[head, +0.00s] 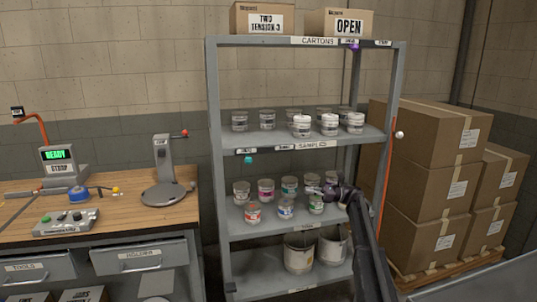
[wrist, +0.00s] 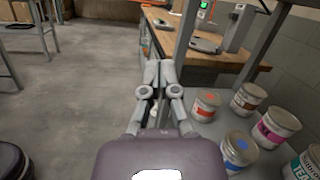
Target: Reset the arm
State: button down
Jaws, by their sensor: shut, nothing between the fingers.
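My gripper (head: 318,190) is at the right part of the rack's can shelf in the head view, close to a green-labelled can (head: 316,205). My arm reaches up to it from the lower right. In the wrist view my gripper (wrist: 159,68) has its fingers together with nothing between them. It points along the shelf's front edge, with the cans to its right. The nearest cans there are an orange-labelled one (wrist: 206,106) and a blue-labelled one (wrist: 238,151). I cannot tell whether the gripper touches a can in the head view.
The grey rack (head: 216,130) holds sample cans (head: 301,126) above and large pails (head: 299,254) below. A wooden workbench (head: 120,188) with a scale (head: 163,193) stands left. Stacked cartons (head: 425,150) stand right. In the wrist view, open floor (wrist: 75,110) lies left of the gripper.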

jog(key=s+a+f+n+t+h, duration=0.1)
jog(key=s+a+f+n+h, duration=0.3)
jog(key=s+f, duration=0.45)
jog(key=s+a+f+n+h, duration=0.1)
jog(key=s+a+f+h, duration=0.4)
jog(key=s, duration=0.6)
jog(key=s+d+f+n+h, duration=0.45)
jog(key=s+f+h, duration=0.2)
jog(key=s, duration=0.55)
jog(key=s+d+f+n+t+h, duration=0.1)
jog(key=s+d+f+n+h, duration=0.1)
jog(key=s+d+n+h, duration=0.45)
notch_tip(320, 180, up, 12)
jog(key=s+a+m+y+p, duration=0.1)
jog(key=y+p, duration=0.1)
jog(key=p, duration=1)
jog(key=shift+s+a+r+m+p, duration=0.15)
jog(key=shift+a+r+m+p, duration=0.1)
jog(key=shift+m+p, duration=0.15)
